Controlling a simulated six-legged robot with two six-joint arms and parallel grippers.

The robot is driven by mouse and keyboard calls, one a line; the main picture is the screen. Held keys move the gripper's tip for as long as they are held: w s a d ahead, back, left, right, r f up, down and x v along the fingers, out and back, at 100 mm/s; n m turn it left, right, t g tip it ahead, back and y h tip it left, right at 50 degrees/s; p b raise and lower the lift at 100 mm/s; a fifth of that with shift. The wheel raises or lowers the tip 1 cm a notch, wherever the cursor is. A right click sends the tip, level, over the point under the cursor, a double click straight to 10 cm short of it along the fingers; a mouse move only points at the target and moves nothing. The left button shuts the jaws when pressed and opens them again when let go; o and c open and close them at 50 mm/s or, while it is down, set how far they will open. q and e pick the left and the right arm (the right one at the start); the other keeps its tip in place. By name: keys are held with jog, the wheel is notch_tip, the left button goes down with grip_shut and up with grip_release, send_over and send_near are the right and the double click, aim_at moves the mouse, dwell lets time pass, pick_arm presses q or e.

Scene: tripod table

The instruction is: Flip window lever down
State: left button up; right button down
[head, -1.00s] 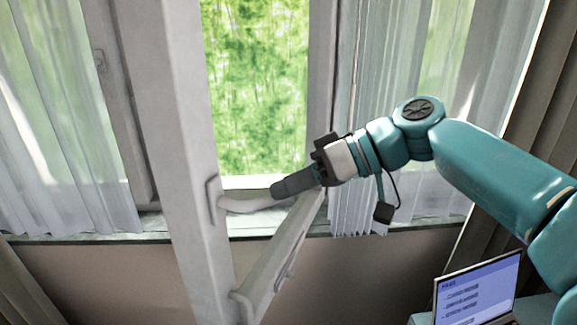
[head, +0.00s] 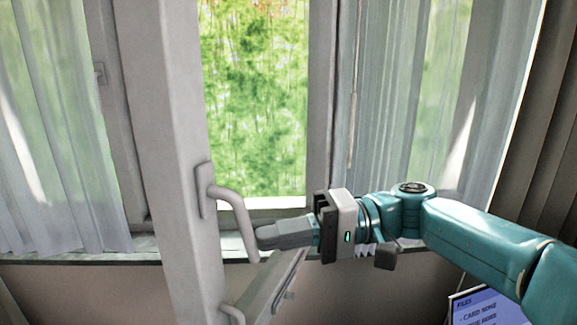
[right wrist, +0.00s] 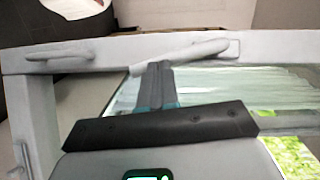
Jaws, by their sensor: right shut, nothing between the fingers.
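The white window lever (head: 238,218) sits on the edge of the open window sash (head: 175,150) in the head view. Its handle bends out to the right from its plate and slants steeply downward. My right gripper (head: 262,238) is shut and empty, its fingertips at the handle's lower part, touching or very close to it. In the right wrist view the fingers (right wrist: 157,75) reach up to the lever (right wrist: 185,52), which runs along the white frame. My left gripper is not in view.
Sheer curtains (head: 50,130) hang at the left and more (head: 385,120) at the right. A window sill (head: 145,243) runs behind the sash. A second handle (head: 233,314) shows low on the frame. A laptop screen (head: 475,305) stands at the lower right.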

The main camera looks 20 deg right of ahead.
jog(key=shift+s+a+f+m+y+b, duration=0.3)
jog(key=shift+s+a+m+y+b, duration=0.2)
jog(key=shift+m+b, duration=0.2)
dwell(0.5)
jog(key=s+d, duration=0.2)
jog(key=d, duration=1.4)
jog(key=shift+s+f, duration=0.2)
jog(key=shift+s, duration=0.05)
